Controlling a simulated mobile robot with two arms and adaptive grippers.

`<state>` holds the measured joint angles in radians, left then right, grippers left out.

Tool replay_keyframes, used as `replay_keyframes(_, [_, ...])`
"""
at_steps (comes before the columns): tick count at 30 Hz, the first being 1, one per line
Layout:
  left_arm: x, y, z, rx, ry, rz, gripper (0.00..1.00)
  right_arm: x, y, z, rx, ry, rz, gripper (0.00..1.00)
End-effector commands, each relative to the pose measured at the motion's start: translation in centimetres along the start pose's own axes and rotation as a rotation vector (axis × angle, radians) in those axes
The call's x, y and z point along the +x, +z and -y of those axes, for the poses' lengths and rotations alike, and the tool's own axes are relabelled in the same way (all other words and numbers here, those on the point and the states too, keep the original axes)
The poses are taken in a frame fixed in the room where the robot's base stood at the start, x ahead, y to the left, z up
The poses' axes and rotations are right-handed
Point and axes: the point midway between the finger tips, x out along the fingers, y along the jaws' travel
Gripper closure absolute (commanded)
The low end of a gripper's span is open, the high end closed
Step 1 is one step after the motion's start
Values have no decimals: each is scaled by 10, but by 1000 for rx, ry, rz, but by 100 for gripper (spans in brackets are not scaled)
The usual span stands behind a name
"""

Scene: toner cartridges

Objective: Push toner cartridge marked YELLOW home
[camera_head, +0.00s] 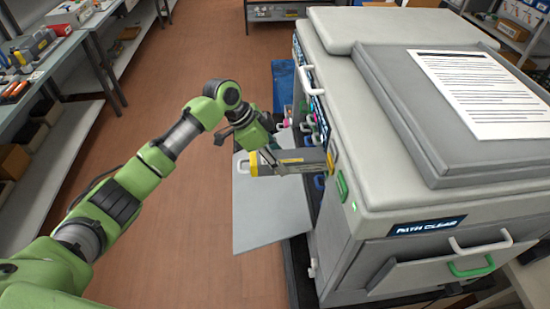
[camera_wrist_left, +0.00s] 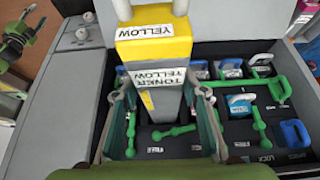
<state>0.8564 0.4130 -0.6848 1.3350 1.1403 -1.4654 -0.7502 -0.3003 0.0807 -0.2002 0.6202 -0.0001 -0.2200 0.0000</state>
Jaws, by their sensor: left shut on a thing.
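The toner cartridge marked YELLOW (camera_head: 305,157) is a long grey body with a yellow outer end and a pale handle. It sticks out of the open side of the grey printer (camera_head: 365,185), its inner end at the opening and partly hidden. In the left wrist view the cartridge (camera_wrist_left: 153,47) shows its YELLOW and TONER YELLOW labels, above a dark bay (camera_wrist_left: 185,143) with green levers. My left gripper (camera_head: 271,160) is shut on the cartridge near its yellow end; its fingers (camera_wrist_left: 160,115) flank the body. My right gripper is not in view.
A grey flap (camera_head: 265,215) hangs open below the cartridge. Other cartridges with coloured handles (camera_wrist_left: 260,65) sit in the bay beside it. Workbenches (camera_head: 40,60) stand at the left; the brown floor between is clear.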

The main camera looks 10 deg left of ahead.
Motion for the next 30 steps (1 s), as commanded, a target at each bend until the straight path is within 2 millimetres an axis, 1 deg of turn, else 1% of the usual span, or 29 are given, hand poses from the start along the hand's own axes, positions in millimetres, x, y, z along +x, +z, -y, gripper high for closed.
replay_keyframes(1, [-1, -3, 1, 1, -3, -5, 100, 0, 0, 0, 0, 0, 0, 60])
replay_keyframes(26, [1, -2, 0, 2, -2, -5, 100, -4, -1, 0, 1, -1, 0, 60])
replay_keyframes(27, [1, -2, 0, 2, -1, -5, 50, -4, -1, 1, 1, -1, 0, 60])
replay_keyframes(28, [1, -2, 0, 2, -1, -4, 42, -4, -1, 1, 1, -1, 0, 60])
replay_keyframes(30, [1, -1, 0, 2, -1, -4, 41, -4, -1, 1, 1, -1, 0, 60])
